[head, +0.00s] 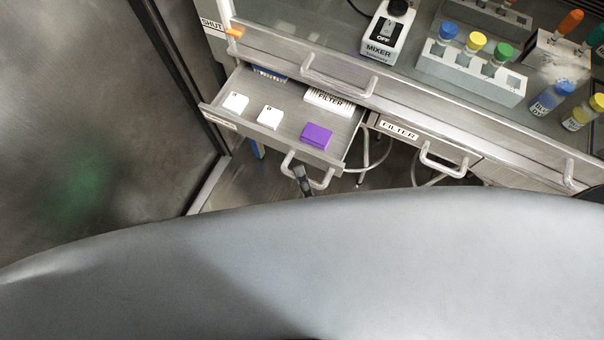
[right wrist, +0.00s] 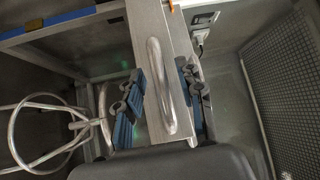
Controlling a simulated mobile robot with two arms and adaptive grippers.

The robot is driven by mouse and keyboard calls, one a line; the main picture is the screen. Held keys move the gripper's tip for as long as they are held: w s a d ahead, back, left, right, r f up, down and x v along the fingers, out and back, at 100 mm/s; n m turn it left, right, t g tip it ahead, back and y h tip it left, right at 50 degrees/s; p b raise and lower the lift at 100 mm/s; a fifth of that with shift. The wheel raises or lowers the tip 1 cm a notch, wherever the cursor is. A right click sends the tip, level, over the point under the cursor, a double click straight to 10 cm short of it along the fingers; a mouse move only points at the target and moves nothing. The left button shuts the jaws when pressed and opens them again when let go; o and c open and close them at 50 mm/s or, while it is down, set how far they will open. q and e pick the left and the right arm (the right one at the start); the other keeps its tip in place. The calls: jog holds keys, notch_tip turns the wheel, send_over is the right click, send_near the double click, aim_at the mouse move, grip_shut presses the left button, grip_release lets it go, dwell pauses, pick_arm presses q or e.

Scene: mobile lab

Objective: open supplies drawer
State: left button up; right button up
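A metal drawer (head: 284,128) stands pulled out under the bench at the left in the head view; its front label is too small to read. White items, a box marked FILTER and a purple box lie in it. Its bar handle (head: 322,184) is at the front. My right gripper (head: 303,181) is at this handle, largely hidden by my body. In the right wrist view, the fingers of my right gripper (right wrist: 160,100) are spread on either side of the handle (right wrist: 160,80), with gaps visible; firm contact cannot be seen. My left gripper is not in view.
A drawer labelled FILTER (head: 399,130) is shut to the right. The bench top holds a mixer (head: 385,40) and a rack (head: 470,75) with coloured-cap vials. A large metal panel (head: 90,100) stands at the left. A round wire frame (right wrist: 50,125) shows below the bench.

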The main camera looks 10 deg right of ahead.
jog(key=v, duration=1.1)
jog(key=shift+s+d+f, duration=0.1)
jog(key=d+f+n+g, duration=0.2)
jog(key=f+n+g, duration=0.1)
jog(key=f, duration=0.5)
jog(key=s+d+f+n+g, duration=0.1)
jog(key=f+n+g, duration=0.25)
jog(key=f, duration=0.55)
jog(key=d+f+n+g, duration=0.2)
jog(key=f+n+g, duration=0.15)
jog(key=f, duration=0.45)
jog(key=s+d+f+n+g+h, duration=0.3)
jog(key=s+d+f+n+g, duration=0.3)
jog(key=s+d+f, duration=0.5)
notch_tip(320, 180, down, 2)
jog(key=shift+s+d+f+n+g+h, duration=0.1)
jog(key=shift+s+d+n+g+h, duration=0.3)
jog(key=shift+g, duration=0.6)
